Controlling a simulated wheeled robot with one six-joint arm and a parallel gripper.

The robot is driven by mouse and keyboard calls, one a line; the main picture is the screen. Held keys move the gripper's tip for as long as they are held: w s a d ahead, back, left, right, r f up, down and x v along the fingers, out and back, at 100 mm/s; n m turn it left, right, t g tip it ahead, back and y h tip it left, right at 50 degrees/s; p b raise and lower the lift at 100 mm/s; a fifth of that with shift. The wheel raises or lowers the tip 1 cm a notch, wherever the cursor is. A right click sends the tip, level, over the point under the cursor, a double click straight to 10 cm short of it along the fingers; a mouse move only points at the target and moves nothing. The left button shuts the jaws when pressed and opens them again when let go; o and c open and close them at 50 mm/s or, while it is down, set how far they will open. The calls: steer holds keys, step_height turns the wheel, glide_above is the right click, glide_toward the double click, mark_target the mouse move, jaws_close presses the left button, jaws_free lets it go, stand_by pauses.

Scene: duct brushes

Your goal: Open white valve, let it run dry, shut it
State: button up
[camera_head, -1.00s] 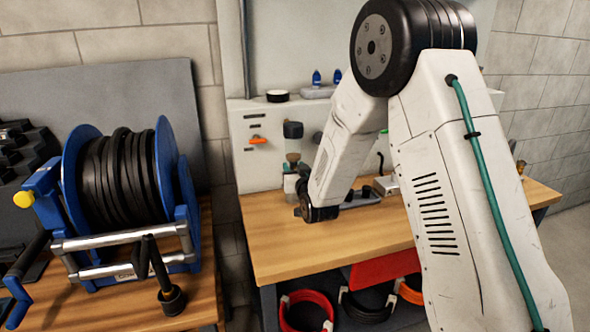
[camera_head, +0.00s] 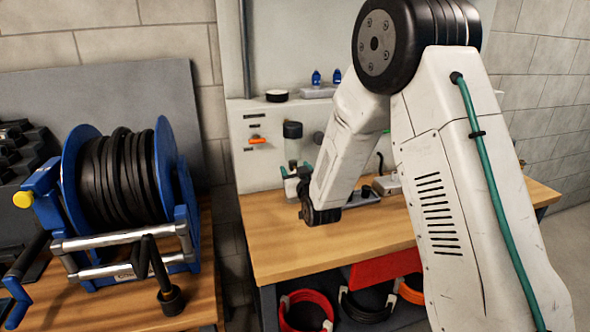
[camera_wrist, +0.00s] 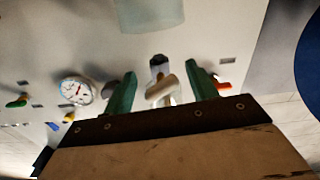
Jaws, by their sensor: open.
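The white valve handle (camera_wrist: 162,90) shows in the wrist view, a pale crosswise grip with a grey metal part behind it. My gripper (camera_wrist: 161,72) is open, with one green finger on each side of the handle. Gaps show between the fingers and the handle, and I cannot tell any contact. The white valve cannot be made out there. A translucent vessel (camera_wrist: 150,14) is at the top of the wrist view.
An orange lever (camera_head: 258,140) is on the panel (camera_head: 243,170) left of my gripper. A gauge (camera_wrist: 76,90) and a green lever (camera_wrist: 18,102) show in the wrist view. A blue hose reel (camera_head: 125,190) stands at left. The bench front (camera_head: 320,245) is clear.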

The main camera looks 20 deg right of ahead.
steer(key=s, duration=0.6)
steer(key=shift+s, duration=0.3)
